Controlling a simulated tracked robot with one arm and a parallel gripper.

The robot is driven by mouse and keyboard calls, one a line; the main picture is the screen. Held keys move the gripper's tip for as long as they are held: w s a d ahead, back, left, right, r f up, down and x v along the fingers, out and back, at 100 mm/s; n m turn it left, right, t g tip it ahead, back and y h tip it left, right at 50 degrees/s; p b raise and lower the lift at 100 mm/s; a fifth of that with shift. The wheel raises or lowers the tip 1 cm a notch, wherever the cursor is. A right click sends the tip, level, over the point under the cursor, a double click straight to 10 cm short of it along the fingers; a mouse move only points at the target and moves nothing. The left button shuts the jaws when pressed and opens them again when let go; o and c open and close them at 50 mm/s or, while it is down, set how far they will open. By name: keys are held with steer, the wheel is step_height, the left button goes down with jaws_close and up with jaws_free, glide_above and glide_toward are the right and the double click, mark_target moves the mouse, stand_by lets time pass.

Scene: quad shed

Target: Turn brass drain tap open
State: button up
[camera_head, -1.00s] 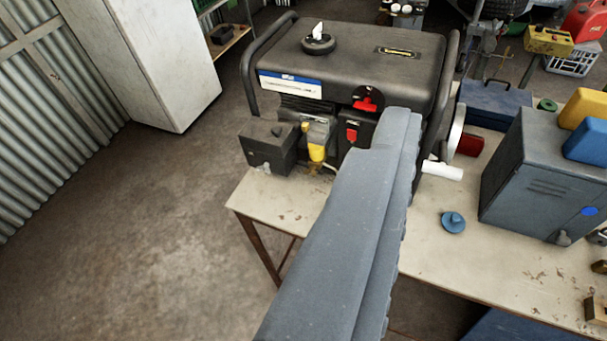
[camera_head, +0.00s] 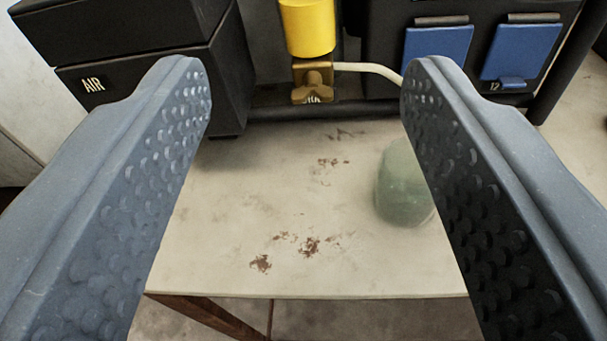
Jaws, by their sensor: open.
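The brass drain tap (camera_head: 313,84) sits under a yellow cup (camera_head: 307,27) on the front of the black generator, near the top centre of the view. A small lettered mark shows at its lower edge, too small to read fully. My gripper (camera_head: 306,75) is open and empty. Its two grey dimpled fingers stand wide apart, one on each side of the tap in the picture, with a clear gap to it. I cannot tell how far the fingertips are from the tap in depth.
A black box marked AIR (camera_head: 130,75) stands left of the tap. Blue socket covers (camera_head: 437,55) are at right. A pale hose (camera_head: 370,70) runs right from the tap. A greenish jar (camera_head: 400,185) stands on the worn table (camera_head: 250,210), partly behind the right finger.

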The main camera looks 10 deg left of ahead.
steer(key=t, duration=0.1)
glide_toward(310, 102)
steer(key=shift+n+h, duration=0.4)
steer(key=w+b, duration=0.1)
steer(key=w, duration=0.7)
steer(key=shift+w+f, duration=0.15)
steer(key=shift+w, duration=0.1)
steer(key=c, duration=1)
